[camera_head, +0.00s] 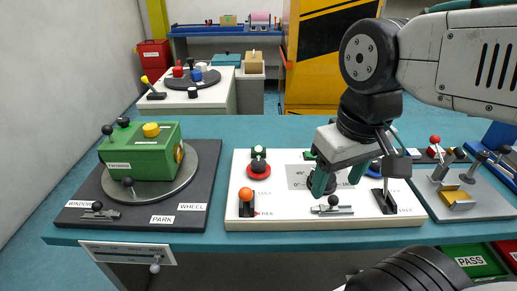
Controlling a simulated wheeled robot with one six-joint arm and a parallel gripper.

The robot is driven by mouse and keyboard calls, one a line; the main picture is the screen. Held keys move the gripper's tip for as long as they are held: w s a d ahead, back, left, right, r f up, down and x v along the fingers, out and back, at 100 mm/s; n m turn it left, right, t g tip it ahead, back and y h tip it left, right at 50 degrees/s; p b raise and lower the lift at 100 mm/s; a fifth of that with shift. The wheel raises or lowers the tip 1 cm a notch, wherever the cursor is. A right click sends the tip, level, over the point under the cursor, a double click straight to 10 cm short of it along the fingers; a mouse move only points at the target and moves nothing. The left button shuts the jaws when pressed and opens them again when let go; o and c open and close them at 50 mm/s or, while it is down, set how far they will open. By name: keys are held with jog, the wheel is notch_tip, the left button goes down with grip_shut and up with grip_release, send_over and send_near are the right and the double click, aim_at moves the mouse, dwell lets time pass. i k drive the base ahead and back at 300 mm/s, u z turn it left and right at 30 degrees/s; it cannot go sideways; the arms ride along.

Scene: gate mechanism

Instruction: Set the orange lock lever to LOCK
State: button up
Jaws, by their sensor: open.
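The orange lock lever (246,194) has an orange ball on a dark block near the front left of the white panel (300,218). Two small labels lie to its right, one behind and one nearer the front. Their lettering is too small to read surely, and I cannot tell which the lever is set to. My gripper (337,180) is open and empty, with greenish fingertips pointing down over the middle of the panel, right of the lever and apart from it. It hides part of the panel behind it.
A red disc with a dark knob (259,167) stands just behind the lever. A small metal slide with a dark knob (333,205) is to its right, and a black lever (385,194) farther right. A green box (142,152) on a turntable stands left. The panel's front left is fairly clear.

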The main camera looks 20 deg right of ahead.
aim_at(244, 194)
jog(key=u, duration=0.05)
jog(key=k, duration=0.85)
jog(key=z, duration=0.5)
jog(key=i, duration=0.55)
jog(key=u, duration=0.35)
